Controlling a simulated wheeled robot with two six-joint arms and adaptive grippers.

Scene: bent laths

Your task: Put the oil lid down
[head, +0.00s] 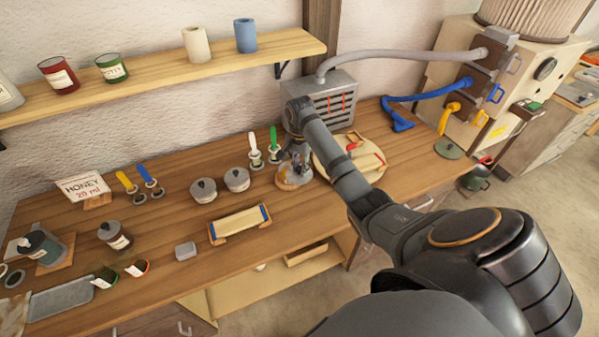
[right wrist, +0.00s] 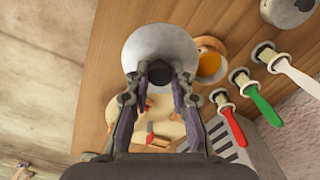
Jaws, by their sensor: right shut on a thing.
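My right gripper (right wrist: 161,73) is shut on the dark knob of the oil lid (right wrist: 145,48), a round pale grey disc in the right wrist view. Beside the lid, partly covered by it, is an open pot with orange oil (right wrist: 209,65). In the head view my right gripper (head: 296,160) is over the bench in front of the grey slatted box, and the arm and fingers largely hide the lid there. I cannot tell the lid's exact height over the bench. My left gripper is not in view.
Tools with white, green (right wrist: 256,98) and red handles are close by. A round wooden board (head: 362,148) lies to the right. Bare bench (head: 190,222) shows in front of the pots.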

